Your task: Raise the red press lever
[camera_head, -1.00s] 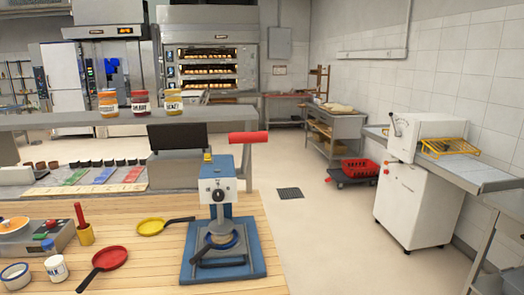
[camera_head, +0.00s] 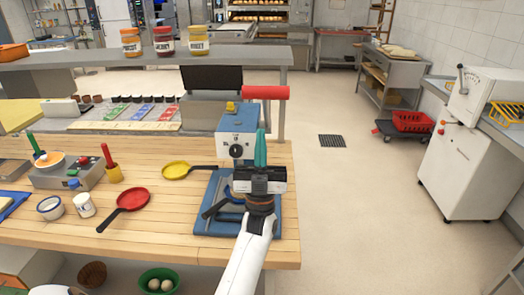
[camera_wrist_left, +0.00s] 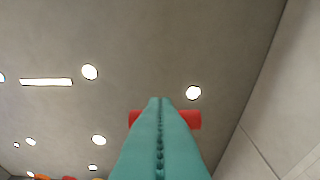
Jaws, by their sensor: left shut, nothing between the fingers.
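The red press lever (camera_head: 265,92) is a horizontal red cylinder above and to the right of the press head. The press (camera_head: 238,147) has a white and blue head with a black knob, on a blue base on the wooden counter. My left gripper (camera_head: 261,135) is in front of the press, its teal fingers shut, empty and pointing up. Its tips are below the lever in the head view, with a visible gap. In the left wrist view, the lever (camera_wrist_left: 193,119) shows behind the shut fingers (camera_wrist_left: 157,100). My gripper and arm hide part of the press base.
A yellow pan (camera_head: 176,169) and a red pan (camera_head: 131,200) lie on the counter left of the press. Jars (camera_head: 164,41) stand on a grey shelf behind. The floor right of the counter is open up to a white machine (camera_head: 461,165).

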